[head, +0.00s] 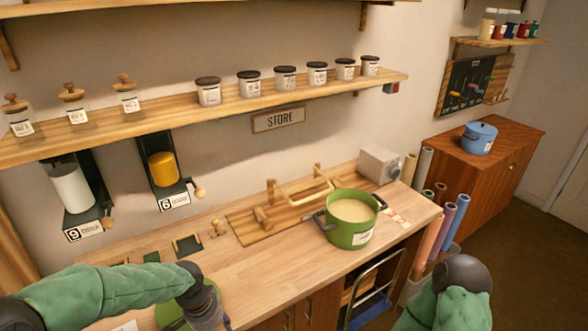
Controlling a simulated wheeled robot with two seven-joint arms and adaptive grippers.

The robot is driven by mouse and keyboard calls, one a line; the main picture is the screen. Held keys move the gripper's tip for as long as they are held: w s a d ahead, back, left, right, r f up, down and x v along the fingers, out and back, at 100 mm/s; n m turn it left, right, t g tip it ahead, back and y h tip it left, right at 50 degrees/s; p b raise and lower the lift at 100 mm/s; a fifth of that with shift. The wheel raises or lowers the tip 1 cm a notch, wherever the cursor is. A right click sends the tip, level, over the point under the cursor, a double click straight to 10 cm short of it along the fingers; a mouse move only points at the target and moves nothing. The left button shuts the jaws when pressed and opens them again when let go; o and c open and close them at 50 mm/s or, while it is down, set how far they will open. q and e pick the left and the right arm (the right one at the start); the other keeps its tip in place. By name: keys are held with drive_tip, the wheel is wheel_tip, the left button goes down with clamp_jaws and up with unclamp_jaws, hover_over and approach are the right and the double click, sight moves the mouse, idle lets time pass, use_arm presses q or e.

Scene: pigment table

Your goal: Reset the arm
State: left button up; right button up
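My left arm comes in from the lower left, and its gripper (212,317) is at the bottom edge, partly cut off. It is over or beside a round green thing (172,314) on the table, perhaps a lid, which it partly hides. I cannot tell whether its fingers are open or touching it. My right arm shows at the bottom right, bent, beyond the table's front edge; its gripper is out of view. A green pot (342,232) with pale contents and a white label stands on the wooden table (283,272).
A wooden rack (303,189) stands behind the pot, with a grey box (379,164) to its right. Dispensers (163,170) hang above the table's left part. A shelf (190,108) of jars runs above. Rolls (457,220) stand at the right. The table's front middle is clear.

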use_arm(q)
drive_tip(key=s+d+f+n, duration=0.2)
drive_tip(key=s+d+f, duration=0.1)
drive_tip(key=f, duration=0.5)
drive_tip(key=s+d+f+n+h, duration=0.1)
drive_tip(key=s+d+f+n, duration=0.2)
drive_tip(key=s+f, duration=0.2)
drive_tip(key=s+d+f+n+h+b, duration=0.1)
drive_tip(key=s+d+f+n, duration=0.2)
drive_tip(key=f, duration=0.9)
drive_tip(key=shift+s+d, duration=0.5)
drive_tip(key=shift+s, duration=0.15)
drive_tip(key=shift+c, duration=0.2)
